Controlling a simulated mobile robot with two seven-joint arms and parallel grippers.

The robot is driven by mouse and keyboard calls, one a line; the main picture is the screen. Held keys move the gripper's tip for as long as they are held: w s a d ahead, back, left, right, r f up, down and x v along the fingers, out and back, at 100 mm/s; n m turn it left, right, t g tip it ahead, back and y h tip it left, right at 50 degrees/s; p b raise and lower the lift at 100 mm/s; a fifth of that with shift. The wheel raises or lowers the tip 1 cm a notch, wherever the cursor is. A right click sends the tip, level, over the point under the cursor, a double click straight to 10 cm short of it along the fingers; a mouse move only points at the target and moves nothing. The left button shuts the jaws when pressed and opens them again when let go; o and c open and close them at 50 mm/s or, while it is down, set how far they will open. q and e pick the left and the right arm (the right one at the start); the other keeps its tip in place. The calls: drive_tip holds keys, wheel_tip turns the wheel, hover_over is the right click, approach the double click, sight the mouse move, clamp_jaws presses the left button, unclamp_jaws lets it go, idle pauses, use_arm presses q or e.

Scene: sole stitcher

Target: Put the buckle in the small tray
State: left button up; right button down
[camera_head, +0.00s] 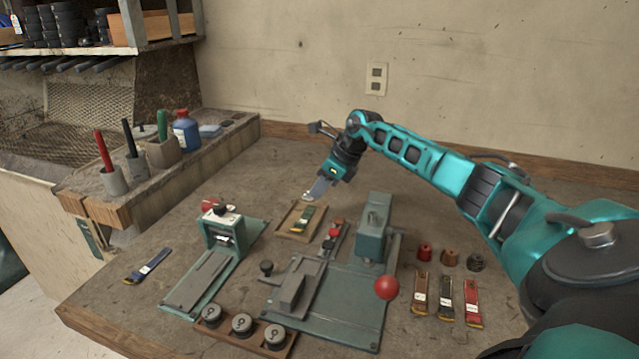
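A small shallow wooden tray (287,223) lies in the middle of the table, with a dark, multicoloured strap-like piece (308,219) in it. I cannot clearly make out a buckle; it may be too small or hidden at the fingers. My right gripper (312,197) points down and left, with its grey fingertips just above the far edge of the small tray. The fingers look close together from this side, and I cannot tell whether anything is between them. My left gripper is not in view.
A green press (219,229) stands left of the tray, and a larger green machine (372,230) with a red ball knob (387,288) stands to the right. Round tins (242,324) sit at the front. Several straps (445,296) lie at the right.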

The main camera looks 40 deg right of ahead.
drive_tip(key=shift+f, duration=0.75)
wheel_tip(320, 180, down, 4)
drive_tip(key=shift+f+b, duration=0.1)
drive_tip(key=shift+b, duration=1.05)
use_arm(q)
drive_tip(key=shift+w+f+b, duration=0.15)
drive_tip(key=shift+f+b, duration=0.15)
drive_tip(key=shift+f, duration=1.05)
use_arm(e)
drive_tip(key=shift+f, duration=0.4)
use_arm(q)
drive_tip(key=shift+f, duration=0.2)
use_arm(e)
drive_tip(key=shift+f, duration=0.2)
use_arm(q)
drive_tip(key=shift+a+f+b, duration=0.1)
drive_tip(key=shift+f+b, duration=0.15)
drive_tip(key=shift+b, duration=0.2)
use_arm(e)
drive_tip(key=shift+s+f, duration=0.1)
drive_tip(key=shift+f, duration=0.2)
